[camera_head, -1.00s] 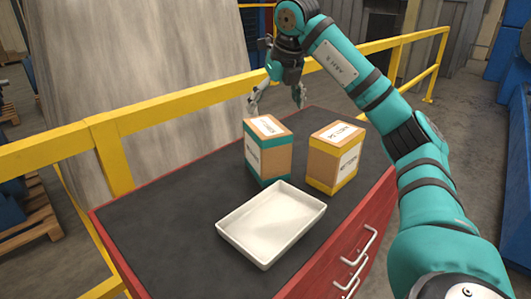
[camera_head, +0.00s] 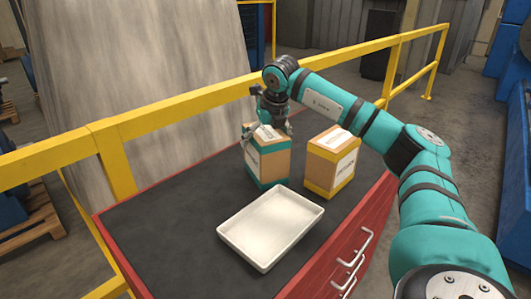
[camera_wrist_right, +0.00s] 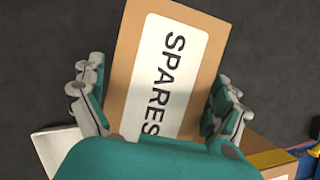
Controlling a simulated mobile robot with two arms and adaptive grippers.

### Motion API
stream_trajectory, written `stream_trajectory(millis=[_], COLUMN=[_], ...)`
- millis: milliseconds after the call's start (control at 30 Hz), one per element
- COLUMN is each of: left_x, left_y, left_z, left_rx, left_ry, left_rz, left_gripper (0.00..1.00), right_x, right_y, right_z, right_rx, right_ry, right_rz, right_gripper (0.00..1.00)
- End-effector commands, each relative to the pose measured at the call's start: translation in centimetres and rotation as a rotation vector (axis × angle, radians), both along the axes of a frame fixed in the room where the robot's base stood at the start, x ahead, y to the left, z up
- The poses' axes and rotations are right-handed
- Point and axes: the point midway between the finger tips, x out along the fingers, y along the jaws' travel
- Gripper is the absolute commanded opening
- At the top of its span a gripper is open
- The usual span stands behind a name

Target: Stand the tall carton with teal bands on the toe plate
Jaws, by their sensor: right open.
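The tall carton with teal bands (camera_head: 270,166) stands upright on the dark top of the red cabinet. My right gripper (camera_head: 268,130) is open over it, with its fingers at two opposite sides of its top. In the right wrist view, the carton's top with a white "SPARES" label (camera_wrist_right: 168,75) lies between the open fingers; I cannot tell whether either finger touches it. The teal palm hides part of the top there. I cannot make out a toe plate. My left gripper is not in view.
A carton with yellow bands (camera_head: 330,165) stands close to the right. An empty white tray (camera_head: 268,262) lies in front. The red cabinet (camera_head: 190,200) has bare top at left. A yellow railing (camera_head: 165,122) runs behind it.

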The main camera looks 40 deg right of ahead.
Motion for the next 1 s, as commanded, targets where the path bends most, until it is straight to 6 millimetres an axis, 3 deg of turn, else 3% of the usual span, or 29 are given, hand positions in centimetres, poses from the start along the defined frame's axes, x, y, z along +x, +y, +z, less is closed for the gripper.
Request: stream_trajectory(millis=[867, 1000], left_x=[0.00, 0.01], left_y=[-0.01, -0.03], left_z=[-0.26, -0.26], left_rx=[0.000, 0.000], left_ry=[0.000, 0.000], left_rz=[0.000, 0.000], left_gripper=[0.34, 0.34], right_x=[-0.01, -0.01], right_y=[0.03, 0.03], right_z=[-0.50, -0.50], right_rx=[0.000, 0.000], right_ry=[0.001, 0.001], right_rz=[0.000, 0.000], right_gripper=[1.00, 0.82])
